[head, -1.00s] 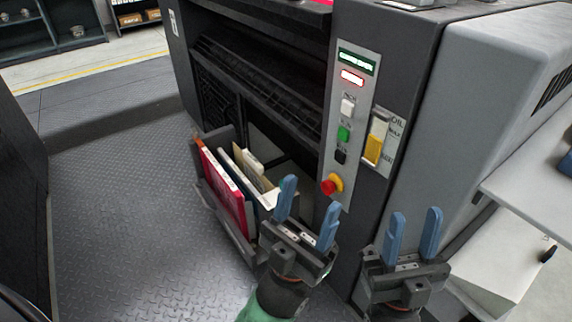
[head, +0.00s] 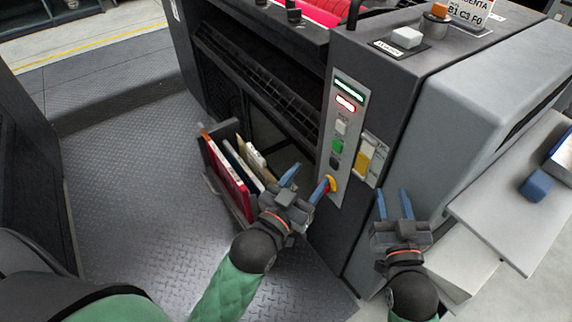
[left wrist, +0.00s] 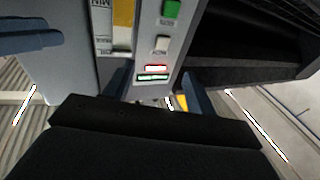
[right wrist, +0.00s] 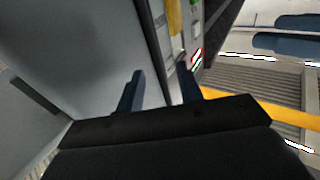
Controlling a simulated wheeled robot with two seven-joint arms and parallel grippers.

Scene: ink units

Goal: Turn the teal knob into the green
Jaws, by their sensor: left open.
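I see no teal knob and no green zone of a dial in any view. My left gripper (head: 307,180) is open and empty, in front of the machine's lower front, below the control panel (head: 346,110). In the left wrist view its fingers (left wrist: 157,82) stand apart, with the panel beyond them. My right gripper (head: 392,193) is open and empty beside the machine's corner, right of the panel. Its fingers also stand apart in the right wrist view (right wrist: 160,85).
The panel carries a green button (head: 337,146) and a red stop button, partly behind my left gripper. A yellow-filled oil gauge (head: 364,160) is beside it. A shelf (head: 505,205) with a blue block (head: 537,185) juts out right.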

